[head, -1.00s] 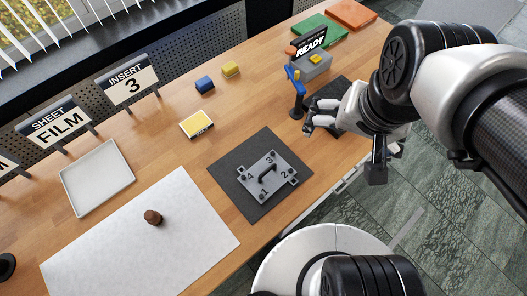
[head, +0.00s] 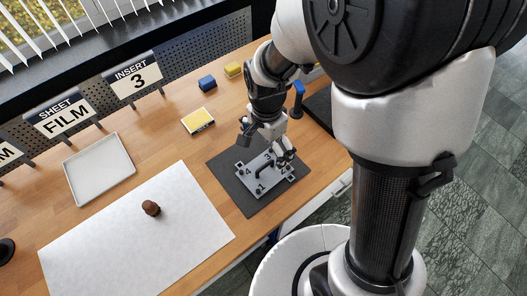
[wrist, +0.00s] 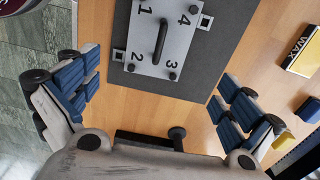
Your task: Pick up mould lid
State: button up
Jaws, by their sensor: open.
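The mould lid (head: 262,188) is a grey plate with corner numbers, pegs and a dark arched handle. It lies flat on a dark square mat (head: 243,205) on the wooden table. In the wrist view the lid (wrist: 180,50) and its handle (wrist: 160,41) show at the top, beyond my fingertips. My gripper (head: 268,150) is above the far side of the mat in the head view and partly covers the lid. Its blue-padded fingers (wrist: 158,88) are spread wide with nothing between them. The handle is apart from both fingers.
A brown lump (head: 151,208) sits on a white sheet (head: 125,235) left of the mat. A white tray (head: 98,170) and a yellow box (head: 198,121), marked WAX in the wrist view, lie farther back. A blue-topped post (head: 298,98) stands close to my arm.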

aim_at(265, 167)
notch_tip(265, 167, down, 6)
jog(key=shift+f+b, duration=0.2)
jog(key=shift+b, duration=0.7)
jog(key=f, duration=0.1)
jog(key=f+b, duration=0.1)
jog(key=f, duration=0.1)
jog(key=f+b, duration=0.1)
jog(key=f, duration=0.1)
jog(key=shift+s+a+f, duration=0.15)
jog(key=shift+s+a, duration=0.05)
jog(key=shift+s, duration=0.1)
jog(key=shift+c, duration=0.4)
jog(key=c, duration=1)
jog(key=shift+s+d, duration=0.1)
jog(key=shift+s, duration=0.2)
jog(key=c, duration=1.3)
grip_shut()
